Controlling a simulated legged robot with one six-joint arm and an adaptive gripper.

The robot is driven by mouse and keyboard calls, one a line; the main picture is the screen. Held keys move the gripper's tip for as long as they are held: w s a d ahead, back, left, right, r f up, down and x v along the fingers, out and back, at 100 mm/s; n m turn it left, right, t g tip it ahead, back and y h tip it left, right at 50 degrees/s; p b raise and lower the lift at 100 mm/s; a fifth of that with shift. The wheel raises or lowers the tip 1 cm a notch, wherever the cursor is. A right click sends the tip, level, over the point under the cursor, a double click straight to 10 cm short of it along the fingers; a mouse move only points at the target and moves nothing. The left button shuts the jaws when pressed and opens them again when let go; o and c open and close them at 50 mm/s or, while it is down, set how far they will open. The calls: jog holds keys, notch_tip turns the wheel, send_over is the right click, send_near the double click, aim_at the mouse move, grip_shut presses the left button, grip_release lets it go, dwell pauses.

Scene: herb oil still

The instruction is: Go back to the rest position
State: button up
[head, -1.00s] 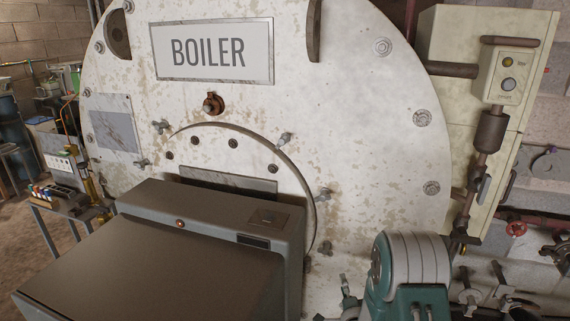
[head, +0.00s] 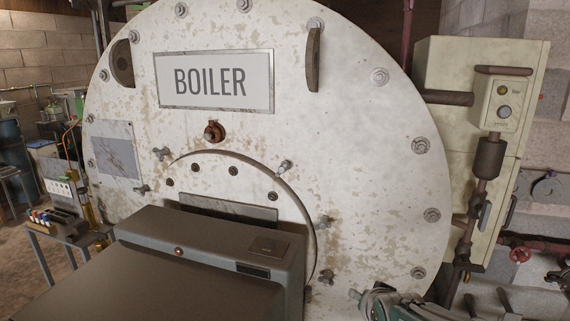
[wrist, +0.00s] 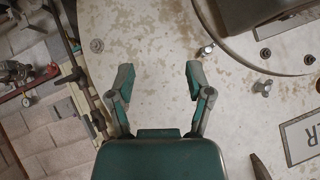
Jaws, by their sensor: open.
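My gripper (wrist: 160,78) is open and empty in the wrist view, its two green-and-grey fingers spread apart. Behind the fingers is the pale, stained front of the boiler (wrist: 155,35); I see no contact with it. In the head view only a part of my arm shows at the bottom edge, right of centre, in front of the boiler (head: 365,180). The fingertips cannot be made out clearly there.
A grey burner housing (head: 210,245) juts out from the boiler at lower left. Red-handled valves (head: 520,254) and pipes are at lower right. A small bench (head: 60,228) stands far left.

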jog(key=s+r+n+g, duration=0.2)
jog(key=s, duration=0.8)
jog(key=s+a+r+n+g, duration=0.1)
jog(key=s+n+g, duration=0.1)
jog(key=s, duration=0.8)
jog(key=shift+s+a+r+n+g, duration=0.2)
jog(key=shift+r+n+g, duration=0.15)
jog(key=shift+n, duration=0.35)
